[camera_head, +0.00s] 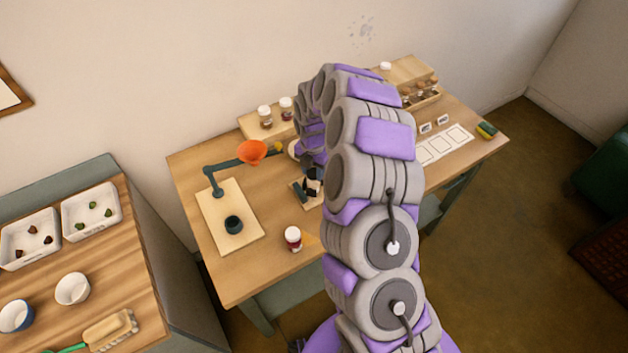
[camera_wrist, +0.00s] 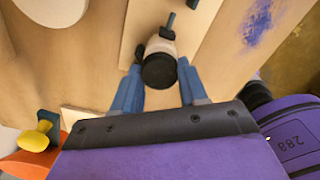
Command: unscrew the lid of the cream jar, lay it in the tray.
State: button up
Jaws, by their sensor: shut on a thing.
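The cream jar (camera_wrist: 160,46) shows in the wrist view with its dark round lid (camera_wrist: 158,71) towards me. The blue fingers of my gripper (camera_wrist: 159,68) stand one on each side of the lid, shut on it. The jar sits against a dark clamp (camera_wrist: 168,30) on a pale board.
A red-labelled jar (camera_head: 292,238) is near the front edge. White cards (camera_head: 444,145) lie at right. The table's front left is mostly clear.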

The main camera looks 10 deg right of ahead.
aim_at(313, 173)
jog(key=shift+r+p, duration=0.3)
jog(key=shift+r, duration=0.8)
jog(key=shift+r+p, duration=0.85)
jog(key=shift+r, duration=1.6)
